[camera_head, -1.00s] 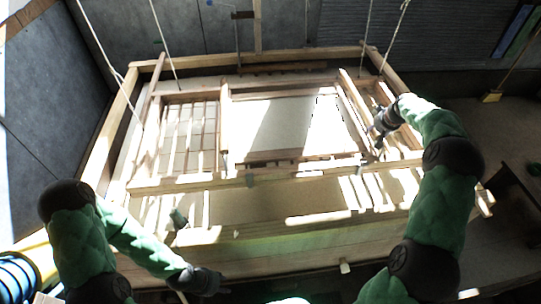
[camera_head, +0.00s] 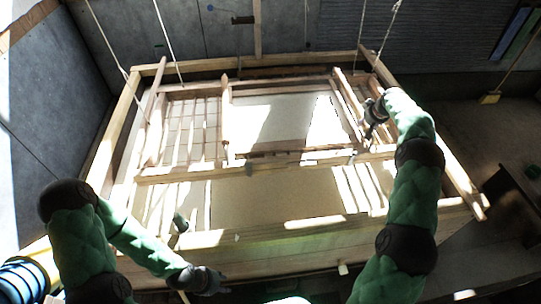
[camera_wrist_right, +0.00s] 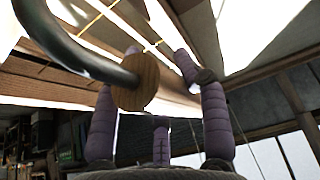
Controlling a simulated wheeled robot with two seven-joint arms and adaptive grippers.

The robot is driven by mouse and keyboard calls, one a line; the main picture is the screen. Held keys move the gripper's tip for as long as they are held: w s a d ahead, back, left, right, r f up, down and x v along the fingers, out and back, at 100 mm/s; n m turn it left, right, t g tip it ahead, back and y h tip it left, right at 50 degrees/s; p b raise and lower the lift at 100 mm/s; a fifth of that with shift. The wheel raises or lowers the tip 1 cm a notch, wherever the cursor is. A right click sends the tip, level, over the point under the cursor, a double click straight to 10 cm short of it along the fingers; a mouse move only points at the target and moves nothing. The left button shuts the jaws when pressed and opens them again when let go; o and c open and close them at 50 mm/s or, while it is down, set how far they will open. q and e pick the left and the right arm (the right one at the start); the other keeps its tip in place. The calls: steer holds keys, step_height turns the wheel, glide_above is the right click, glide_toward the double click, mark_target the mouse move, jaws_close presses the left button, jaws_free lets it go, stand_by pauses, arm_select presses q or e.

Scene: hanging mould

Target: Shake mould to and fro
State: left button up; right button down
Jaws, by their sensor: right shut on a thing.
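The mould (camera_head: 330,156) is a pale wooden frame with slats and a flat pale panel, hanging on ropes in the middle of the head view. My right gripper (camera_head: 374,122) is shut at its right side, on a part of the mould that my fingers mostly hide. My left gripper (camera_head: 212,284) is low in front of the near wooden beam, apart from the hanging frame; its fingers are too dark to read. The right wrist view shows a round wooden disc (camera_wrist_right: 135,82) beside a curved dark metal bar (camera_wrist_right: 75,50).
Pale ropes (camera_head: 165,42) run up from the mould. A wide wooden beam (camera_head: 300,232) crosses in front of my arms. A dark stand (camera_head: 515,205) is at the right, with open floor beside it. Strong sunlight patches blur the frame's edges.

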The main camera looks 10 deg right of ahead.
steer(key=shift+w, duration=0.3)
steer(key=shift+s+f, duration=0.1)
steer(key=shift+s, duration=0.2)
steer(key=s+b, duration=0.1)
steer(key=s, duration=0.1)
steer(key=s+b, duration=0.1)
steer(key=s, duration=0.1)
steer(key=s+b, duration=0.1)
steer(key=s, duration=0.1)
steer(key=shift+s+a, duration=0.2)
steer(key=shift+a, duration=0.2)
steer(key=shift+s+a, duration=0.15)
steer(key=shift+s, duration=0.4)
